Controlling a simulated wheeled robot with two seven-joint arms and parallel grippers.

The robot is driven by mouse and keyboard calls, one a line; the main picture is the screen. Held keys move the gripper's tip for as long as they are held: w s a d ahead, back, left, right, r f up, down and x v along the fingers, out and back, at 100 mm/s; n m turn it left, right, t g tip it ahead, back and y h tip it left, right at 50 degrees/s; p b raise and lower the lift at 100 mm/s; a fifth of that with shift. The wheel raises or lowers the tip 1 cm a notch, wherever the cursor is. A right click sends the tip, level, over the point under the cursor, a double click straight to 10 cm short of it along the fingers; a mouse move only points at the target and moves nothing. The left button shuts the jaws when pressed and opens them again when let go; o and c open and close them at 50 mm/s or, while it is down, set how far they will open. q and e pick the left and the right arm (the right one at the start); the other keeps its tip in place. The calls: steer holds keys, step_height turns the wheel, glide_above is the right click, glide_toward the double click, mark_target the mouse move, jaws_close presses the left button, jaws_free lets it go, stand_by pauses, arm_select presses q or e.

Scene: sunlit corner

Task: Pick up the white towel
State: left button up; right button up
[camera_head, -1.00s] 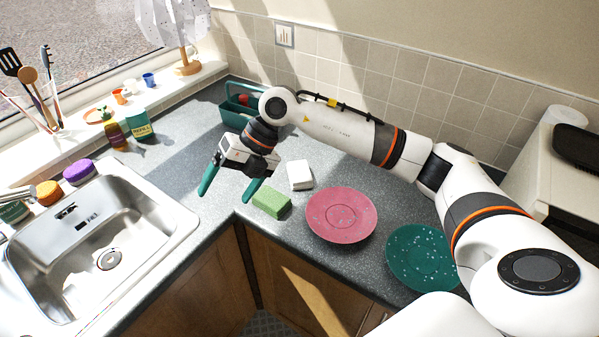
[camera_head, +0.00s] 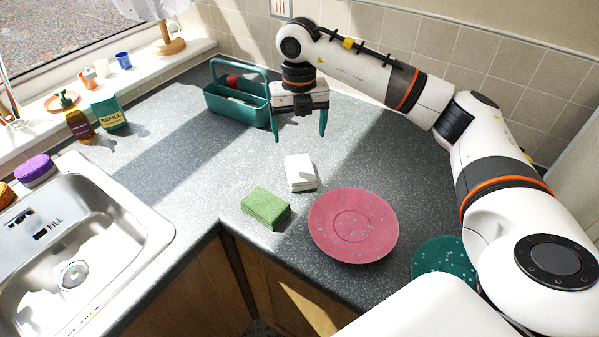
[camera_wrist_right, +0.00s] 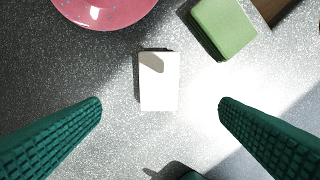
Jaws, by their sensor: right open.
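The white towel (camera_head: 300,173) is a small folded block lying on the grey worktop, beside the green sponge and the pink plate. In the right wrist view the white towel (camera_wrist_right: 159,82) lies between and beyond the two fingertips, with a shadow on its upper part. My right gripper (camera_head: 299,136) is open and empty, pointing down above the worktop, behind the towel in the head view. Its teal fingers also show in the right wrist view (camera_wrist_right: 160,103), spread wide on either side of the towel. My left gripper is not in view.
A green sponge (camera_head: 266,207) and a pink plate (camera_head: 353,238) lie close to the towel. A teal plate (camera_head: 440,262) is partly hidden by my right arm. A teal caddy (camera_head: 222,104) stands near my right gripper. The sink (camera_head: 120,215) is at left.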

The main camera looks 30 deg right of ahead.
steer(key=p, duration=0.2)
glide_above(300, 166)
step_height(300, 166, down, 7)
steer(key=shift+r, duration=0.2)
step_height(300, 166, down, 4)
steer(key=shift+s+f+p, duration=0.15)
steer(key=shift+p, duration=0.75)
steer(key=shift+f, duration=0.55)
steer(key=c, duration=1.2)
